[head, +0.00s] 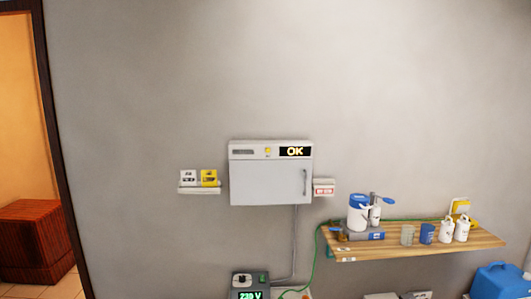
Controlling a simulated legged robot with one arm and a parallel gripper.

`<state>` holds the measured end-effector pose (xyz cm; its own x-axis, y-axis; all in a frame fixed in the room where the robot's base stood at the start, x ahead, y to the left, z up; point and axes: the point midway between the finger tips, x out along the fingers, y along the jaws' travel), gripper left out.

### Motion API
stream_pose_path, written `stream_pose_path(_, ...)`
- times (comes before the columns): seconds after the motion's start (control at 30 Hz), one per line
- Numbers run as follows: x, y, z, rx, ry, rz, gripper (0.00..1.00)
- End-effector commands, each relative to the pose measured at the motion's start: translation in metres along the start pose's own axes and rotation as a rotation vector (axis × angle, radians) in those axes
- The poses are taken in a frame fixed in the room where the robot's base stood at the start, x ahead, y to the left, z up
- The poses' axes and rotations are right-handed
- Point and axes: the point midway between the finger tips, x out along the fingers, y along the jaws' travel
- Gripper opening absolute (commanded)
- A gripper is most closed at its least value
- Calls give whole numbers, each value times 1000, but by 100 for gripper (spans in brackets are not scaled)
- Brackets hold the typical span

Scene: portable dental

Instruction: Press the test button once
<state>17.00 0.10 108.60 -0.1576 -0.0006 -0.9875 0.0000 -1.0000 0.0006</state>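A white wall-mounted cabinet (262,184) hangs near the middle of the head view. Its top strip has a grey slot at left, a small yellow button-like spot (267,151), and a dark display (295,152) reading OK. The cabinet's door looks shut, with a vertical handle at its right. A dark device (250,288) with a green 230 V readout and small knobs or buttons on top is cut off by the bottom edge. Any label naming a test button is too small to read. My gripper is not in view.
A wooden shelf (485,242) at right holds a blue-and-white canister, cups and white bottles. A small ledge (200,190) with two cards is left of the cabinet. A blue container (500,281) stands low right. A doorway with a red-brown box (38,240) is at left.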

Motion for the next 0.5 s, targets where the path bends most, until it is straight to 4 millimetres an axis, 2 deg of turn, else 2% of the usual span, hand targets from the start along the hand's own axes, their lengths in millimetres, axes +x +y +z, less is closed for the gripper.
stream_pose_path(0.03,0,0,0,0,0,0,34)
stream_pose_path(0.4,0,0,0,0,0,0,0)
stream_pose_path(0.5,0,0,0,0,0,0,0)
